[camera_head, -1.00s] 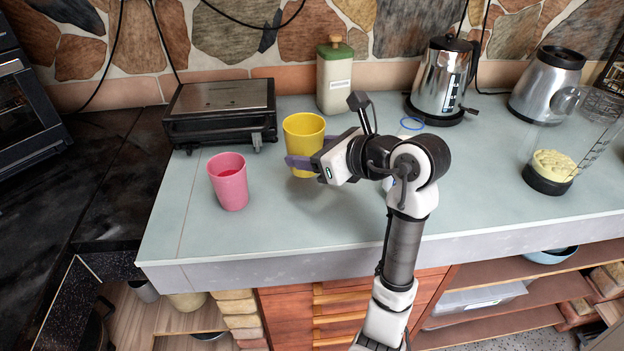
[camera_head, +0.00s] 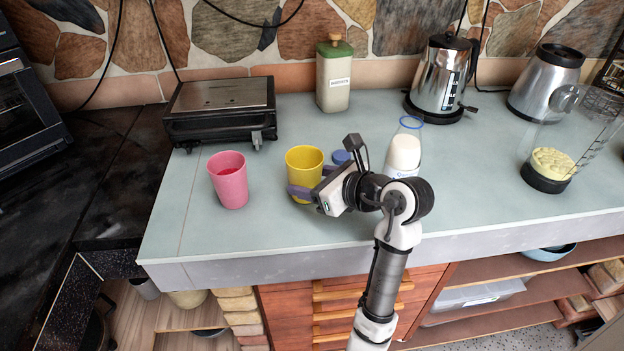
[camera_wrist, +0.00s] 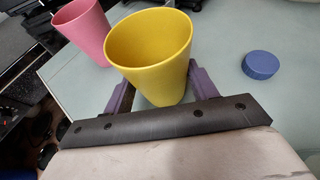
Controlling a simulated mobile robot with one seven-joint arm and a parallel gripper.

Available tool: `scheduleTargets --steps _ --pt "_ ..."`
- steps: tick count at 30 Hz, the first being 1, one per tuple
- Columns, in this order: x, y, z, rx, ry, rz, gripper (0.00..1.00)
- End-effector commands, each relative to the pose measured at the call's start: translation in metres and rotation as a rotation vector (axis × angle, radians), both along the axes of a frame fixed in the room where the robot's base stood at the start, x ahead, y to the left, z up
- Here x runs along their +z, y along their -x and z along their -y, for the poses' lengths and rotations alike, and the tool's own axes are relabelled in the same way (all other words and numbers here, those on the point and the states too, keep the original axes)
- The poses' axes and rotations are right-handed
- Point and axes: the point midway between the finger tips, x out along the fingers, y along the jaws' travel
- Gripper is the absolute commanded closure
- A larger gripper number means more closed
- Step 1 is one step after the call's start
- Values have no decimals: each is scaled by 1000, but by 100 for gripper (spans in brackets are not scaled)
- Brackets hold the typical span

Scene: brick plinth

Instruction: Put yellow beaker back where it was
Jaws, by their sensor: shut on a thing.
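The yellow beaker (camera_head: 303,170) stands upright between the purple fingers of my gripper (camera_head: 304,191). In the wrist view the beaker (camera_wrist: 150,62) is open at the top and looks empty, with a finger on each side of it. My gripper (camera_wrist: 158,88) is shut on the beaker. The beaker is near the front half of the pale counter (camera_head: 300,236). I cannot tell whether its base touches the counter.
A pink cup (camera_head: 230,182) stands just left of the beaker, apart from it. A blue cap (camera_head: 341,157) and a white bottle with a blue rim (camera_head: 403,155) are to the right. A black grill (camera_head: 221,108) and a green-topped container (camera_head: 334,75) stand behind. The counter's back middle is free.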

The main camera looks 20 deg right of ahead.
Motion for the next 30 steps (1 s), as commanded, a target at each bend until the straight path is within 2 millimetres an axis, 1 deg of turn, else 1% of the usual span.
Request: scheduleTargets --steps 2,3,8,16,20,21,23,30 --pt "-4 0 0 0 0 0 68" --pt "-4 0 0 0 0 0 41" --pt "-3 0 0 1 0 0 21" --pt "-2 0 0 0 0 0 21" --pt "4 0 0 0 0 0 21" --pt "3 6 4 -4 1 2 21" --pt "6 14 8 -3 2 2 21" --pt "27 59 30 -4 5 2 21"
